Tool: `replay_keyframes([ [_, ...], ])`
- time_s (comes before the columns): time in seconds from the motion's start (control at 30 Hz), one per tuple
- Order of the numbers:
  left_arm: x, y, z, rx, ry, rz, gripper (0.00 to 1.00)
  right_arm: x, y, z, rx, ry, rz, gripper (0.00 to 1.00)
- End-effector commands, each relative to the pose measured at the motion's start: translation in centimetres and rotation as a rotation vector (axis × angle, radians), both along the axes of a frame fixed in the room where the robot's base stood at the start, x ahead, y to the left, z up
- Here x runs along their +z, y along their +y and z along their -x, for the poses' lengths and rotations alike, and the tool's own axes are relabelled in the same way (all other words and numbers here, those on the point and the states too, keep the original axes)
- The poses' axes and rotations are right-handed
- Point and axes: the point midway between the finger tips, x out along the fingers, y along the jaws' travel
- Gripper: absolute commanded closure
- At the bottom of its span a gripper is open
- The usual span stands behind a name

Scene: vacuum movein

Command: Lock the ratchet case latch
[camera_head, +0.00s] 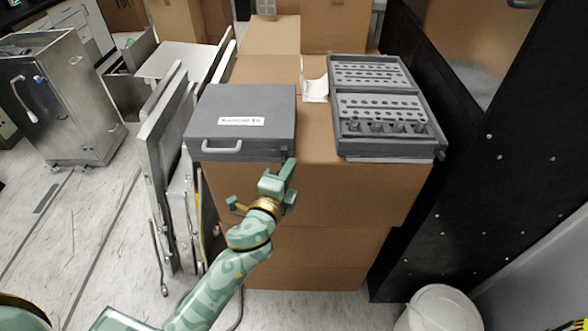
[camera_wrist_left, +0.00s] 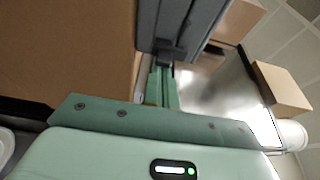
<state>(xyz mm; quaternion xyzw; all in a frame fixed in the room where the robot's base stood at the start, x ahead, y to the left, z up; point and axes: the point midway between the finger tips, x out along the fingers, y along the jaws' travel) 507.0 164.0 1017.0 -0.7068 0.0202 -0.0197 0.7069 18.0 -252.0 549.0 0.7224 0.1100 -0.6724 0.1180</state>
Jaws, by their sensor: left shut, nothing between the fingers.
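A closed grey case (camera_head: 242,112) with a white label and a light handle on its front lies on top of the cardboard boxes, left of centre. A small dark latch (camera_head: 285,153) sits at the right end of its front face. My left gripper (camera_head: 290,166) is shut and empty, its fingertips right at this latch. In the left wrist view the fingers (camera_wrist_left: 163,88) reach up to the dark latch (camera_wrist_left: 170,54) on the case edge (camera_wrist_left: 192,20). I cannot tell whether they touch it or whether the latch is locked. The right gripper is out of view.
An open grey case (camera_head: 385,88) with rows of holes and several dark pieces lies to the right on the cardboard box (camera_head: 320,190). Metal panels (camera_head: 165,150) lean at the left. A black wall panel (camera_head: 490,120) stands at the right, with a white bin (camera_head: 440,308) below.

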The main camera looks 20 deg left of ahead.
Motion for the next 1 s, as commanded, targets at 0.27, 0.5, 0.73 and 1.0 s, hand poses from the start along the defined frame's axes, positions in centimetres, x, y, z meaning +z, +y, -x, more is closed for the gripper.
replay_keyframes([
  [0.27, 0.0, 0.3, 0.1, 0.001, 0.001, -0.001, 1.00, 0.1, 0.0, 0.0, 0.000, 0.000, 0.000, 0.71],
  [0.5, 0.1, 3.2, 0.9, 0.001, 0.000, -0.002, 1.00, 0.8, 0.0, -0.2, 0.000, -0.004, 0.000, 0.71],
  [0.73, 0.0, 3.4, 0.9, 0.002, 0.000, -0.001, 1.00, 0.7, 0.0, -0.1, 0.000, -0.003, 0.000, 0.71],
  [1.0, 0.0, 3.5, 0.6, 0.003, 0.000, -0.002, 1.00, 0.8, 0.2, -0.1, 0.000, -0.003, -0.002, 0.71],
])
